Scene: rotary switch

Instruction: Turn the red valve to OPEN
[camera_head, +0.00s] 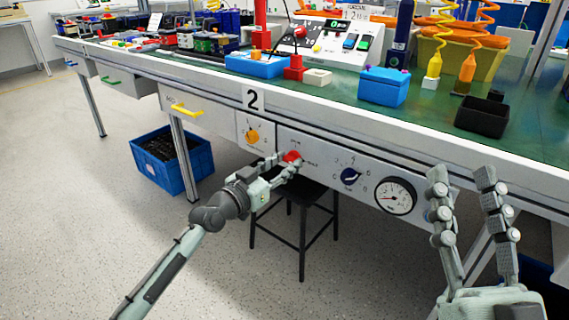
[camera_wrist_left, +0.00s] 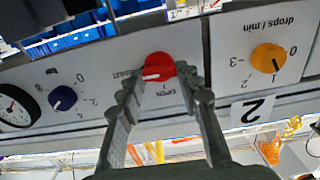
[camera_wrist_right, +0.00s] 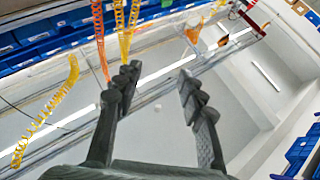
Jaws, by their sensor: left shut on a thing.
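The red valve (camera_head: 291,156) is a round knob on the front panel under the bench, between a yellow knob and a dark blue knob. My left gripper (camera_head: 285,164) is at the valve with its fingers closed on it. In the left wrist view, which is upside down, the red valve (camera_wrist_left: 159,65) sits between the fingertips of the left gripper (camera_wrist_left: 163,82). A white mark lies on its lower left part, with small lettering around it partly hidden by the fingers. My right gripper (camera_head: 468,182) is open and empty, raised before the bench; it also shows in the right wrist view (camera_wrist_right: 158,82).
A yellow knob (camera_head: 251,136), a dark blue knob (camera_head: 349,177) and a gauge (camera_head: 396,196) share the panel. A black stool (camera_head: 303,225) stands below. A blue crate (camera_head: 172,160) stands on the floor at the left. Boxes and tools fill the benchtop.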

